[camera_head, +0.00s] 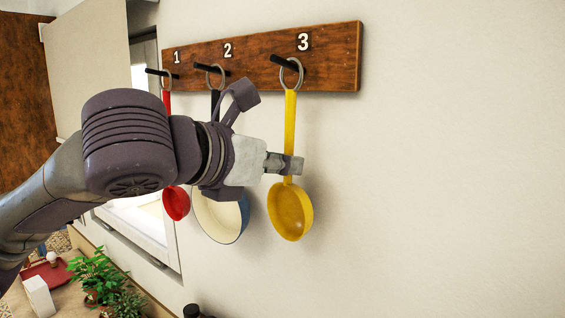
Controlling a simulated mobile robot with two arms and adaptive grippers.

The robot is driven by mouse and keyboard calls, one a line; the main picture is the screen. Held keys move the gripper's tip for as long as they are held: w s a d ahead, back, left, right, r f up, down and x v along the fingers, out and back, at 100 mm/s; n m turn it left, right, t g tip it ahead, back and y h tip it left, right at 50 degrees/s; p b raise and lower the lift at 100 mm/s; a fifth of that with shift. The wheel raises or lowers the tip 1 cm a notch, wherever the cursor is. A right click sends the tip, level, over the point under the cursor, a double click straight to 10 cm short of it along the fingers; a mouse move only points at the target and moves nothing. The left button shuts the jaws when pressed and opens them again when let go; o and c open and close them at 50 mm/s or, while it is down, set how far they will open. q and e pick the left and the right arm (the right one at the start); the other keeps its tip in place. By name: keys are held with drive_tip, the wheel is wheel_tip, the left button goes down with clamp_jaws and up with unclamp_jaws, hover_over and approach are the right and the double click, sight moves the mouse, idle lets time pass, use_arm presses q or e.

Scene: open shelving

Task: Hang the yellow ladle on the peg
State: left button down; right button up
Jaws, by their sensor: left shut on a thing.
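The yellow ladle (290,208) is upright in front of the wall, bowl down. Its metal ring (291,72) is at the black peg under number 3 (285,62), and the peg appears to pass through the ring. My left gripper (290,165) is shut on the ladle's handle just above the bowl. A wooden peg board (340,62) with numbers 1, 2 and 3 is fixed to the wall. My right gripper is not in view.
A red utensil (176,203) hangs from peg 1 and a white-and-blue pan (222,217) from peg 2, both partly behind my left arm. Green plants (97,275) and a red tray (50,275) stand lower left. The wall on the right is clear.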

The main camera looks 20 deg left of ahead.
use_arm(q)
drive_tip(key=c, duration=1.1)
unclamp_jaws()
drive_tip(key=shift+w+f, duration=0.1)
drive_tip(key=shift+f, duration=0.05)
drive_tip(key=v, duration=1.2)
